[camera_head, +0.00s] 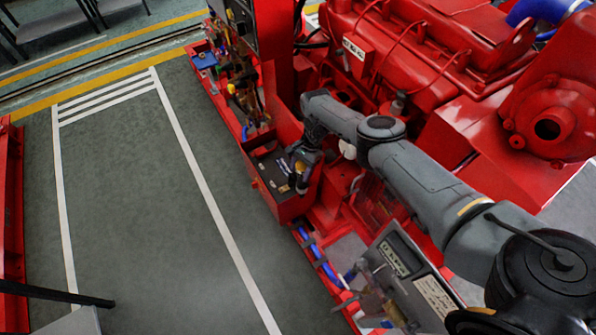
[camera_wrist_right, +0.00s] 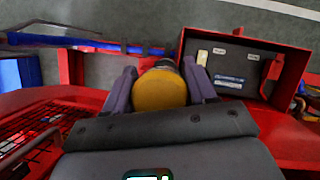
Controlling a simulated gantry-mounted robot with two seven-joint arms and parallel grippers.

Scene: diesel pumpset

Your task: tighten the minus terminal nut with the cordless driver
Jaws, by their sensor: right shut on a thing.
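My right gripper (camera_head: 300,172) is over the right part of an open red battery box (camera_head: 263,181). In the right wrist view my right gripper (camera_wrist_right: 160,72) is shut with a finger on each side of the cordless driver (camera_wrist_right: 160,92). The driver shows as a yellow round body with a dark far end. The dark battery (camera_wrist_right: 236,70) lies in the red box to the right of the driver, with several pale labels on top. The battery also shows in the head view (camera_head: 268,163). The minus terminal nut and the driver's tip cannot be made out. My left gripper is not in view.
The red diesel engine (camera_head: 425,60) stands behind and right of the box. A grey control panel (camera_head: 400,270) is at the lower right. Blue hoses (camera_head: 318,255) run along the red base frame. The grey floor (camera_head: 130,200) at left is clear.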

